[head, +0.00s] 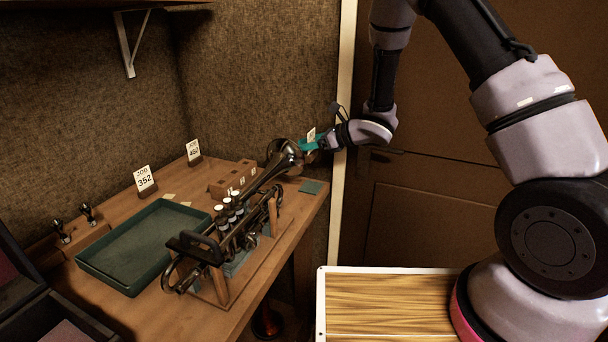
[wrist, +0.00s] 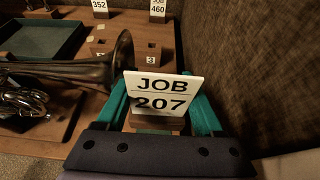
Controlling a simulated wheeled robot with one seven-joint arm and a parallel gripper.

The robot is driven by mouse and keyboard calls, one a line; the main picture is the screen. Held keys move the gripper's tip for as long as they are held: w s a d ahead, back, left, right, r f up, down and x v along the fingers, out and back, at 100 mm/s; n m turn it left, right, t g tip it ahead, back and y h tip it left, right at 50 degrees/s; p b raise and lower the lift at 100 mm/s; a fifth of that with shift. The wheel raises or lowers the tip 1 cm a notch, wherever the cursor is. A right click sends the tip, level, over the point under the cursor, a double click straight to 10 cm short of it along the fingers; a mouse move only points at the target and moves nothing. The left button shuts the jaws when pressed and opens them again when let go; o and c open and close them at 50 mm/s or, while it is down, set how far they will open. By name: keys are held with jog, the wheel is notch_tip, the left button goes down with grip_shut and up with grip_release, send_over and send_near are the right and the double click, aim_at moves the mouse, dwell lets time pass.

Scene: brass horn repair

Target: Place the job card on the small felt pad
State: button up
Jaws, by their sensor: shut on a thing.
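The job card, white and marked JOB 207 (wrist: 162,84), stands upright in a small wooden base between the teal fingers of my gripper (wrist: 158,112). My gripper is shut on it. In the head view the card (head: 311,134) is seen small, held above the right end of the workbench, beside the horn's bell. The small felt pad (head: 313,187), a flat teal square, lies bare on the bench's right corner, below my gripper (head: 309,145). I cannot make out the pad in the wrist view.
A brass horn (head: 285,160) rests on a wooden stand, its bell close to my gripper. A wooden block (head: 232,179) with holes stands behind it. Cards JOB 352 (head: 145,180) and JOB 460 (head: 193,152) stand at the back. A green tray (head: 145,245) lies left.

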notch_tip(320, 180, down, 10)
jog(key=shift+r, duration=0.25)
jog(key=shift+f, duration=0.1)
jog(key=o, duration=1.4)
jog(key=shift+d+r, duration=0.25)
jog(key=v, duration=1.1)
jog(key=shift+s+d, duration=0.2)
